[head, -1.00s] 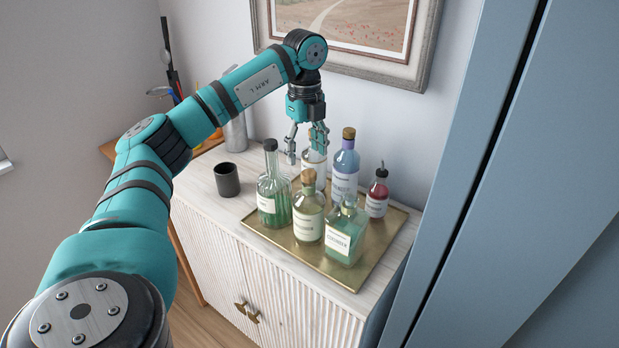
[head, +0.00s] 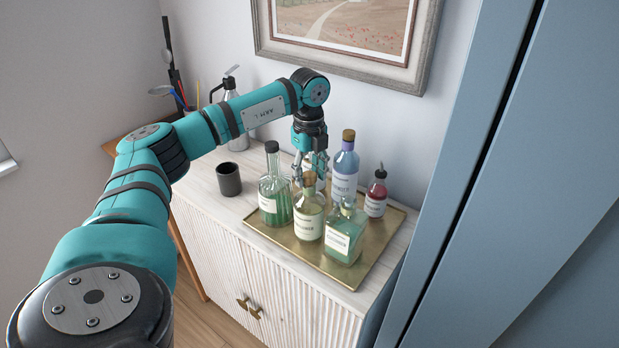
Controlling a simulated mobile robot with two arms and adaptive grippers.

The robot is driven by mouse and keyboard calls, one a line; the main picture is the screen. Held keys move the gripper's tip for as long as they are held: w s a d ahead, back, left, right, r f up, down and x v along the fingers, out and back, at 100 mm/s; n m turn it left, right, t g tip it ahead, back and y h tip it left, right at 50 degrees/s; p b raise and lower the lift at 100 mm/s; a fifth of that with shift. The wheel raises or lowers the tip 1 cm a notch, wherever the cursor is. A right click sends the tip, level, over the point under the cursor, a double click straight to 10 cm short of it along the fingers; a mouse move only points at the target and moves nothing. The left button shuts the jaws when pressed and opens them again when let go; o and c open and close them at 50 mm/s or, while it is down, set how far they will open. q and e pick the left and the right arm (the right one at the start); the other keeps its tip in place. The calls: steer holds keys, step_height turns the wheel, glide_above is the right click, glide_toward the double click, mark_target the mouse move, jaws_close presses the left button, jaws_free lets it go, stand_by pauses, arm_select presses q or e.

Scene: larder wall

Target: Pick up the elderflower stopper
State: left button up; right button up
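Several stoppered bottles stand on a brass tray (head: 377,243). The labels are too small for me to be sure which reads elderflower. My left gripper (head: 311,168) points down with its fingers apart, over a back bottle that it mostly hides; that bottle's stopper is hidden. In front of it stands a pale yellow-green bottle (head: 309,219) with a cork stopper (head: 309,179). A tall green bottle (head: 273,193) with a dark top is to the left, and a blue-violet bottle (head: 344,172) with a brown stopper is close on the right. My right gripper is not in view.
A square green bottle (head: 347,236) stands at the tray's front and a red bottle (head: 376,198) with a dark pourer at its right. A dark cup (head: 228,179) is left of the tray on the pale cabinet (head: 222,208). A blue panel (head: 500,180) closes the right side.

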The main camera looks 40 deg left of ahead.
arm_select(q)
steer(key=c, duration=0.4)
steer(key=shift+r, duration=0.1)
